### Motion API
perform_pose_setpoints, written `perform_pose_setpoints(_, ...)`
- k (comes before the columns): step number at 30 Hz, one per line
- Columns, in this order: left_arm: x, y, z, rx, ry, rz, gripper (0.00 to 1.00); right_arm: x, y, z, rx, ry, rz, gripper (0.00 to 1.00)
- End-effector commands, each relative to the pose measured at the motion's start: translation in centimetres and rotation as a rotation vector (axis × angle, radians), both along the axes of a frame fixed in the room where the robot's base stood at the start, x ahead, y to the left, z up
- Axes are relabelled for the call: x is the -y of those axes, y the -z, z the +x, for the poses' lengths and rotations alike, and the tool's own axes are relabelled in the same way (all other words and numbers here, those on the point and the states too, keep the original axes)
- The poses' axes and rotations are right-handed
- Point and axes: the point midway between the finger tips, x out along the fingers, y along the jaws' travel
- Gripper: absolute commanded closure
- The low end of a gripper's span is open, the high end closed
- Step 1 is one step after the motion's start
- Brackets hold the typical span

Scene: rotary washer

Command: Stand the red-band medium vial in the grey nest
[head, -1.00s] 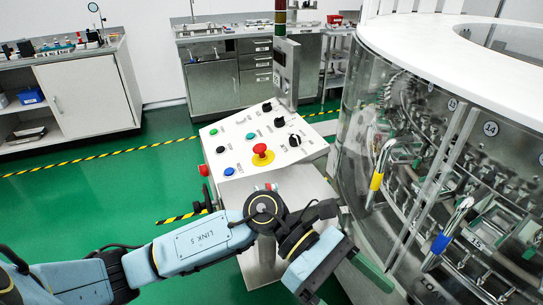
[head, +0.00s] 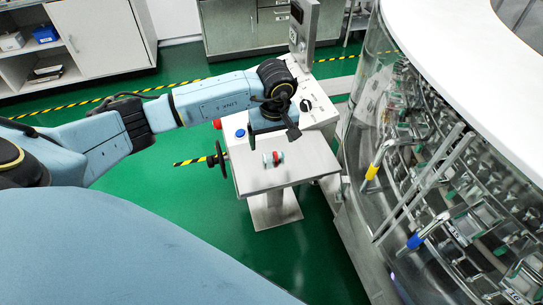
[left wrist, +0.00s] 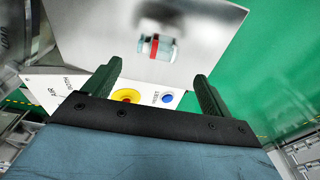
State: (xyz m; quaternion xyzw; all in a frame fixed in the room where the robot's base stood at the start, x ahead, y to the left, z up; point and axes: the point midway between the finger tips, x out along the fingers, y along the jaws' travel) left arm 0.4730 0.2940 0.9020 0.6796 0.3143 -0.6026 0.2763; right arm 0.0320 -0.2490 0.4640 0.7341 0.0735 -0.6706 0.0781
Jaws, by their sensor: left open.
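The red-band vial (head: 274,158) lies on its side, as far as I can tell, on the bare steel tray table (head: 305,167). In the left wrist view the vial (left wrist: 158,47) is clear glass with a red band around it, beyond my fingertips. My left gripper (head: 270,127) is above the far side of the tray, behind the vial in the head view. In the left wrist view its two dark fingers (left wrist: 155,78) are spread with nothing between them, apart from the vial. I cannot make out a grey nest for certain. My right gripper is out of view.
The glass-walled rotary washer (head: 395,130) stands at the right, with a yellow-banded handle (head: 371,172) and a blue-banded handle (head: 414,241). The control panel with a blue button (head: 240,133) adjoins the tray. A black handwheel (head: 217,160) sits left of the tray. Green floor is clear below.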

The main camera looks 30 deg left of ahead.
Motion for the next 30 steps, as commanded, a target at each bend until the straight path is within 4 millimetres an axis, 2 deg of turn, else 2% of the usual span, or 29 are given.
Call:
perform_pose_setpoints(8,0.0,2.3,0.2,-0.001,-0.001,-0.003,0.15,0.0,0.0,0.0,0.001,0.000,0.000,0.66)
perform_pose_setpoints(15,0.0,5.8,0.5,0.000,-0.003,-0.004,0.15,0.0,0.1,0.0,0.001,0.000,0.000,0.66)
perform_pose_setpoints(19,-0.1,6.4,0.6,0.002,-0.001,-0.003,0.15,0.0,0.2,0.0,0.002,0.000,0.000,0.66)
perform_pose_setpoints(25,-0.1,6.4,0.6,0.002,-0.001,-0.002,0.15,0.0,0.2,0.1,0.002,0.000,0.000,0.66)
perform_pose_setpoints(30,-0.1,6.4,0.6,0.002,-0.001,-0.002,0.38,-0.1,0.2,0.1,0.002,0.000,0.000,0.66)
